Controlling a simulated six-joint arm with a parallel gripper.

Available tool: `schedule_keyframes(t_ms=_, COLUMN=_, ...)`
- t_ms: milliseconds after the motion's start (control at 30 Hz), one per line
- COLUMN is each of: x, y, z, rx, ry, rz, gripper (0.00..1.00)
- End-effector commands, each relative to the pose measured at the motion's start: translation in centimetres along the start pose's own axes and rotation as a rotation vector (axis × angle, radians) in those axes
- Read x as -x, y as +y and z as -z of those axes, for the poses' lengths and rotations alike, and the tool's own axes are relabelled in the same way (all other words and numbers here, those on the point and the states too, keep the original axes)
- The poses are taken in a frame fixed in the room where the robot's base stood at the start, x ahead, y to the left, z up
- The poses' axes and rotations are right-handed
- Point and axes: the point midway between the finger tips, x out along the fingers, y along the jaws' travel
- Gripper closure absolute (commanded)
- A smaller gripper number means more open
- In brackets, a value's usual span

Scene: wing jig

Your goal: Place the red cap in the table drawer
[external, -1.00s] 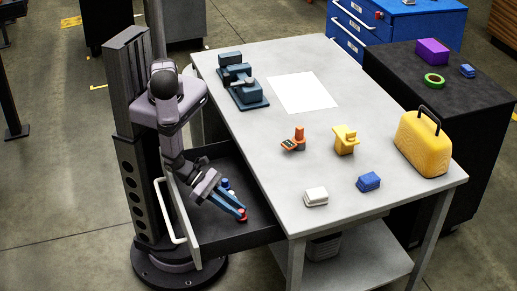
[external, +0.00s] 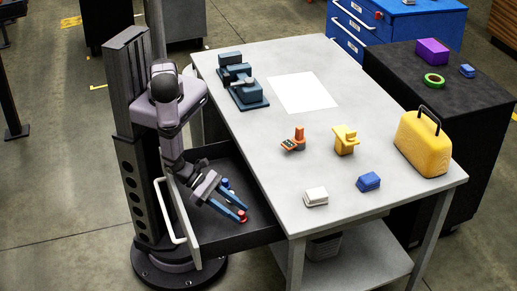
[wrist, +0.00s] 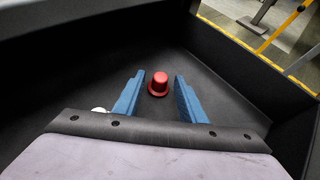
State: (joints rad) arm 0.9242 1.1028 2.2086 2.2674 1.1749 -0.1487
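The red cap (external: 242,216) stands upright, flange down, on the dark floor of the open table drawer (external: 262,232). In the wrist view the red cap (wrist: 158,84) sits between and just ahead of my two blue fingers, with clear gaps on both sides. My gripper (external: 240,212) reaches down into the drawer and is open; in the wrist view my gripper (wrist: 160,78) holds nothing. A blue object (external: 226,183) lies in the drawer behind my fingers. A white object (wrist: 98,110) is partly hidden beside the left finger in the wrist view.
The drawer front with its white handle (external: 170,212) stands by my base. On the grey table (external: 225,75) are a dark vise (external: 243,85), an orange tool (external: 295,140), a yellow part (external: 345,139), white (external: 316,196) and blue (external: 368,181) blocks, and a yellow case (external: 424,144).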

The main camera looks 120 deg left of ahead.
Motion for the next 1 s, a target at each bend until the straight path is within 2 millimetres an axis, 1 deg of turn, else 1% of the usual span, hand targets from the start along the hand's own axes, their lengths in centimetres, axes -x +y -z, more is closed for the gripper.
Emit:
schedule_keyframes(t_ms=167, x=1.4, y=-0.2, z=-0.1, rx=-0.001, ry=0.000, rz=0.004, gripper=0.63)
schedule_keyframes(t_ms=267, x=2.9, y=-0.2, z=-0.1, rx=-0.002, ry=0.000, rz=0.005, gripper=0.63)
schedule_keyframes(t_ms=500, x=7.1, y=-0.2, z=-0.1, rx=-0.003, ry=-0.001, rz=0.006, gripper=0.63)
schedule_keyframes(t_ms=700, x=9.9, y=-0.2, z=-0.1, rx=-0.001, ry=-0.001, rz=0.005, gripper=0.63)
schedule_keyframes(t_ms=833, x=11.1, y=-0.1, z=-0.1, rx=-0.001, ry=-0.001, rz=0.002, gripper=0.63)
schedule_keyframes(t_ms=1000, x=11.9, y=0.0, z=-0.1, rx=0.001, ry=-0.001, rz=0.001, gripper=0.63)
